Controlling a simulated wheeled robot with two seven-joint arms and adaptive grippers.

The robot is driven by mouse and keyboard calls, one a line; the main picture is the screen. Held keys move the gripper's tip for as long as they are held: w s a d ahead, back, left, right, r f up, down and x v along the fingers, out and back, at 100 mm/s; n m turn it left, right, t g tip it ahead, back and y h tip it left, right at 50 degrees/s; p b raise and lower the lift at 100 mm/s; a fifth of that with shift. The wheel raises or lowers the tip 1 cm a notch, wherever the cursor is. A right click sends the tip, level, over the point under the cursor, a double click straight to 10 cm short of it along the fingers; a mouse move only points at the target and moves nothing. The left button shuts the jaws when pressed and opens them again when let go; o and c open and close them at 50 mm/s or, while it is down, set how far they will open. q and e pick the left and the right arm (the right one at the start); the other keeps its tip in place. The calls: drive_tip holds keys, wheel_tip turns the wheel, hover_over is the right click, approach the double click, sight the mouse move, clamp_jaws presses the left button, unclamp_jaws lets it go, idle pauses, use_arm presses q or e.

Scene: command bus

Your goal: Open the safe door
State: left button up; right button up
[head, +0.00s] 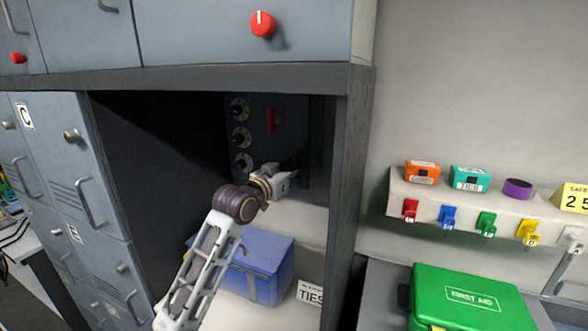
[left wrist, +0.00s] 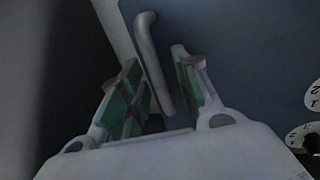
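The safe door (head: 256,140) is a dark blue-grey panel inside the shadowed cabinet niche. It carries a column of round dials (head: 240,137) and a red upright piece (head: 270,120). My left gripper (head: 294,176) is in front of the door's lower right part. In the left wrist view its two padded fingers (left wrist: 156,66) are apart. A grey bar handle (left wrist: 152,55) shows in the gap between them, and I cannot tell whether either finger touches it. Parts of the white dials (left wrist: 306,120) show at the right of that view. My right gripper is not in view.
The niche's right wall (head: 347,180) stands close beside my left gripper. A blue box (head: 262,270) and a "TIES" sign (head: 310,293) are below it. Grey lockers (head: 70,150) line the left. A green first aid case (head: 470,300) is at the lower right.

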use_arm(q)
clamp_jaws()
idle(0.5)
drive_tip(key=shift+s+a, duration=0.1)
drive_tip(key=shift+s, duration=0.1)
